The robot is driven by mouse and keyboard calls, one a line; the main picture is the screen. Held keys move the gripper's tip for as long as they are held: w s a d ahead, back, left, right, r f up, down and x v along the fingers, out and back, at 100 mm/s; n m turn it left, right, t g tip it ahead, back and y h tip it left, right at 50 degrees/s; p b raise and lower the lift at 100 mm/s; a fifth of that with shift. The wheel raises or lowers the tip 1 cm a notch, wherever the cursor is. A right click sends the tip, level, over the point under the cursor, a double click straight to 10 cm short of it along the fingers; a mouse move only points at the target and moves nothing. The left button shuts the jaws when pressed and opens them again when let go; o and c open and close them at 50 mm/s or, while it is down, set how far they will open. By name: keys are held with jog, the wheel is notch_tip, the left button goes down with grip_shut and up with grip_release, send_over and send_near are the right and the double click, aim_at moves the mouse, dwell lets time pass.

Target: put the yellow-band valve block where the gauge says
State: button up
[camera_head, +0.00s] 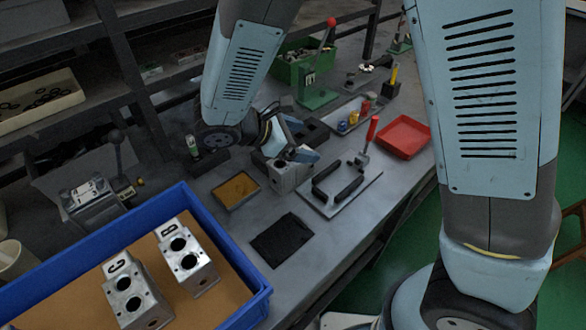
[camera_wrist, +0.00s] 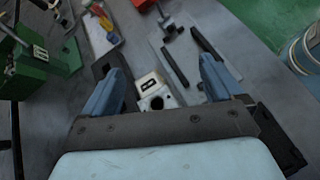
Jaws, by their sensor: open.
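A grey valve block (camera_head: 286,178) stands on the bench below my gripper (camera_head: 291,146). In the wrist view the block (camera_wrist: 151,87) shows a pale top with a dark label and a round bore, between the open fingers of my gripper (camera_wrist: 162,68). The fingers look apart from it. I cannot make out a yellow band on it. Two more silver blocks, one marked C (camera_head: 135,291) and another lettered block (camera_head: 188,262), stand in a blue-walled tray (camera_head: 262,296). No band shows on them. No readable gauge dial shows.
A plate with two black handles (camera_head: 340,190) lies right of the standing block. A black pad (camera_head: 282,240) and a small brown-filled tray (camera_head: 236,190) lie nearer. A red tray (camera_head: 403,136), a green press (camera_head: 316,91) and a bin of rings (camera_head: 40,103) stand around.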

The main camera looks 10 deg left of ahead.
aim_at(284, 162)
jog(key=s+a+f+n+t, duration=0.1)
jog(key=a+f, duration=0.1)
jog(key=s+a+f+n+t, duration=0.1)
jog(key=a+f+n, duration=0.1)
jog(key=a, duration=0.1)
jog(key=s+a+f+n+t, duration=0.1)
jog(key=a+f+n+t, duration=0.1)
jog(key=shift+s+a, duration=0.3)
jog(key=shift+a, duration=0.1)
jog(key=shift+x, duration=3.65)
jog(key=shift+r, duration=0.1)
grip_shut()
